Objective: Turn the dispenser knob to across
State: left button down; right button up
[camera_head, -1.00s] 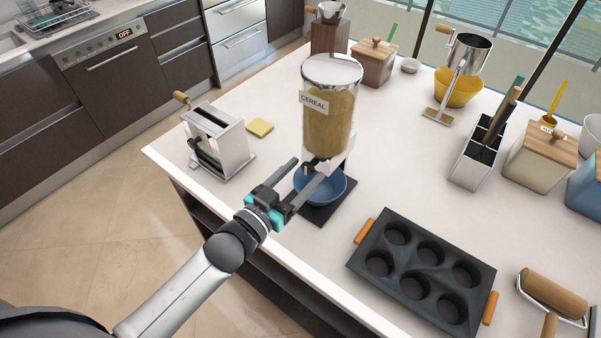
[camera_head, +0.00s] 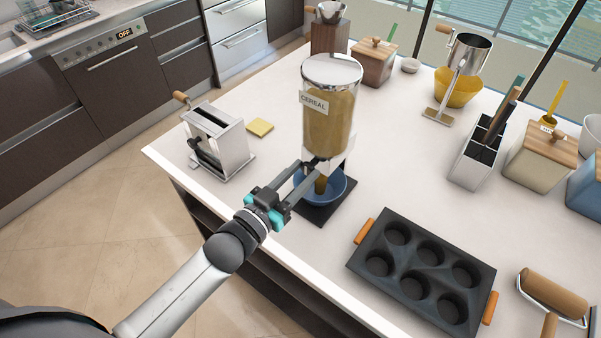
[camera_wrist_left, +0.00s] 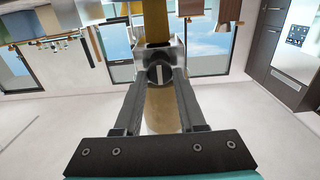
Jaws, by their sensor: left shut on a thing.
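The cereal dispenser (camera_head: 327,122) stands on the island counter, a clear hopper with a silver lid and a "CEREAL" label. My left gripper (camera_head: 311,165) is at its lower front, shut on the dispenser knob, which the fingers mostly hide in the head view. In the left wrist view the round dark knob (camera_wrist_left: 159,73) sits between the fingertips, with a pale bar on it running up and down the picture. A brown stream of cereal (camera_head: 321,184) falls from the outlet into the blue bowl (camera_head: 340,190) below. My right gripper is not in view.
A dark muffin tin (camera_head: 421,270) with orange handles lies to the right. A silver crank machine (camera_head: 220,145) and a yellow sponge (camera_head: 260,127) are to the left. A metal utensil holder (camera_head: 475,155) stands further right. The counter between these is clear.

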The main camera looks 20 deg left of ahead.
pick_arm(q)
jog(key=m+p, duration=0.1)
jog(key=m, duration=0.3)
jog(key=m+p, duration=0.1)
jog(key=m, duration=0.3)
jog(key=shift+d+m, duration=0.1)
jog(key=shift+m, duration=0.2)
jog(key=m, duration=0.4)
jog(key=shift+f, duration=0.1)
jog(key=shift+m+b, duration=0.45)
jog(key=shift+m, duration=2.05)
jog(key=c, duration=0.5)
grip_release()
